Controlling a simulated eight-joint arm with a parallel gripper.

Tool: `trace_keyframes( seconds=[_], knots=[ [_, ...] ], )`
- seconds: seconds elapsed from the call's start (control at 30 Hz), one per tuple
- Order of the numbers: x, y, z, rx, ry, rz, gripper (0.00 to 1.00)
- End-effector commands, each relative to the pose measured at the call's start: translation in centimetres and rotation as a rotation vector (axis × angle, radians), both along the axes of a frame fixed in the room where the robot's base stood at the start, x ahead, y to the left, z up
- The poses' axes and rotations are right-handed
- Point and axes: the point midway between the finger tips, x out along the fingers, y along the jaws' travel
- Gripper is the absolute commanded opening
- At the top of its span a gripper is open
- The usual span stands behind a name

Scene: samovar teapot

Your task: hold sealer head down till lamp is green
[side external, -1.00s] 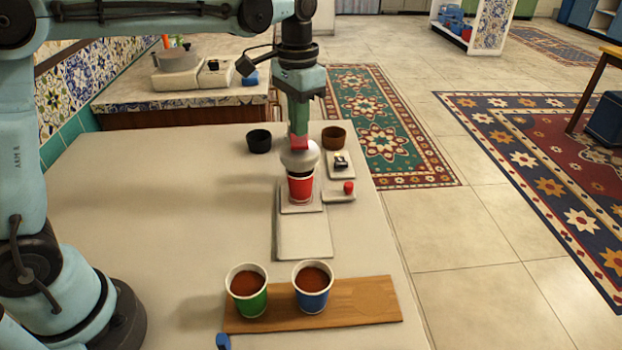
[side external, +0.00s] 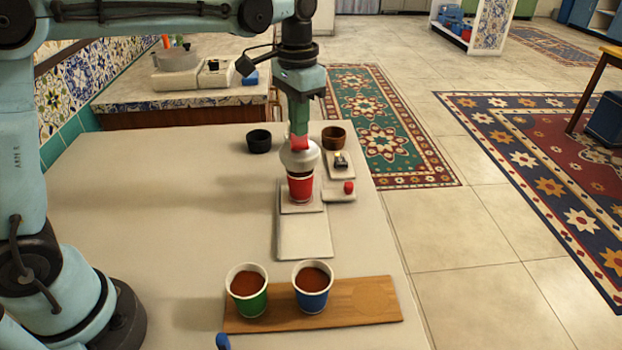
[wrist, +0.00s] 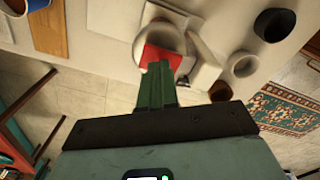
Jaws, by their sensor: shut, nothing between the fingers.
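The sealer head (side external: 299,159) is a silvery, bell-shaped piece with a red pad (side external: 300,144) on top. It sits over a red cup (side external: 300,188) on the white sealer base (side external: 304,240). My gripper (side external: 299,134) is shut and empty, pointing down with its green fingertips at the red pad. The wrist view also shows the fingers against the pad (wrist: 160,58), with the pale head (wrist: 166,36) behind it. A small red lamp-like dome (side external: 348,187) is on a white plate right of the cup; it looks red, not green.
A small plate with a dark part (side external: 340,160) lies behind the red dome. A black bowl (side external: 259,140) and a brown bowl (side external: 334,137) stand behind the sealer. A green cup (side external: 247,290) and a blue cup (side external: 313,286) stand on a wooden board (side external: 372,303) in front. The left tabletop is clear.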

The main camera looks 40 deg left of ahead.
Motion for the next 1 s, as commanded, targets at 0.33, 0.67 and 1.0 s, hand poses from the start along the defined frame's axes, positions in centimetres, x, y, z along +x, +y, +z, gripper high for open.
trace_keyframes(
  seconds=[0.33, 0.67, 1.0],
  knots=[
    [0.0, 0.0, 0.0, 0.0, 0.0, 0.0, 0.0],
    [0.0, 0.0, -0.5, 0.0, 0.0, 0.0, 0.0],
    [0.0, 0.0, -1.6, 0.0, 0.0, 0.0, 0.0]
  ],
)
